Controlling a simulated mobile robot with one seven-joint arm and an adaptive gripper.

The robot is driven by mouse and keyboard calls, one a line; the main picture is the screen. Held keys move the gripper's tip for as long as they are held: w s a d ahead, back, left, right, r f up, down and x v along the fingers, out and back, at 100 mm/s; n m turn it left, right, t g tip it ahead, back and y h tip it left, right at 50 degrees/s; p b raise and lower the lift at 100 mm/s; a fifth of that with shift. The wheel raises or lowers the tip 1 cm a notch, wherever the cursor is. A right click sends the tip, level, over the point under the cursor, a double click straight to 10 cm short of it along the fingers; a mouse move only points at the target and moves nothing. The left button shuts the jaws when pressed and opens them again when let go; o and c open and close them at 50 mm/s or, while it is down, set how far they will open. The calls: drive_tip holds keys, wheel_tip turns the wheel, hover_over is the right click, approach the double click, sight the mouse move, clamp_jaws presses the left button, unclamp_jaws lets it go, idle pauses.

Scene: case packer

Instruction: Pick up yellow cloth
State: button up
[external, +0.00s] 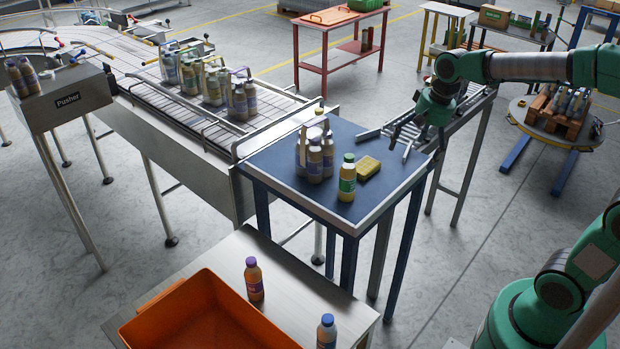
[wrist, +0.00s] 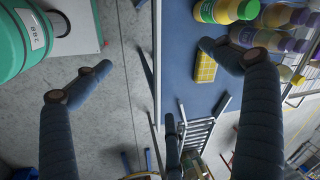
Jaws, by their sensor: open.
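The yellow cloth (external: 367,169) is a small folded block lying on the blue table top (external: 275,165), just right of a bottle with a green label. In the wrist view the cloth (wrist: 207,67) shows a checked pattern, and one finger partly overlaps its right side. My gripper (external: 404,138) is open and empty. It is above the right edge of the blue table, to the right of the cloth and apart from it. In the wrist view my gripper's fingers (wrist: 150,75) are spread wide.
The green-label bottle (external: 347,180) stands close beside the cloth. A pack of bottles (external: 315,158) stands behind it to the left. A roller track (external: 455,112) meets the table's far right side. An orange crate (external: 215,318) is on a lower bench in front.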

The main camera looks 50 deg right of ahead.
drive_tip(key=w+d+f+m+g+p, duration=0.1)
drive_tip(key=w+d+f+m+p, duration=0.1)
drive_tip(key=w, duration=0.4)
drive_tip(key=w+d+f+m+y+p, duration=0.1)
drive_tip(key=w+d+m+p, duration=0.3)
drive_tip(key=w, duration=0.3)
drive_tip(key=w+d+f+m+g+p, duration=0.1)
drive_tip(key=w+d+f+m+p, duration=0.1)
drive_tip(key=w, duration=0.4)
drive_tip(key=shift+w+d+f+m+g+p, duration=0.3)
drive_tip(key=shift+w+d+m+p, duration=0.1)
drive_tip(key=shift+d+p, duration=0.45)
drive_tip(key=shift+s+f, duration=0.1)
hover_over(368, 166)
drive_tip(key=d, duration=0.1)
drive_tip(key=shift+d+f, duration=0.2)
drive_tip(key=shift+f, duration=3.95)
drive_tip(key=shift+a+f, duration=0.2)
drive_tip(key=shift+f, duration=0.65)
drive_tip(key=shift+a+f, duration=0.2)
drive_tip(key=shift+f, duration=0.65)
drive_tip(key=shift+a+f, duration=0.2)
drive_tip(key=shift+f, duration=0.65)
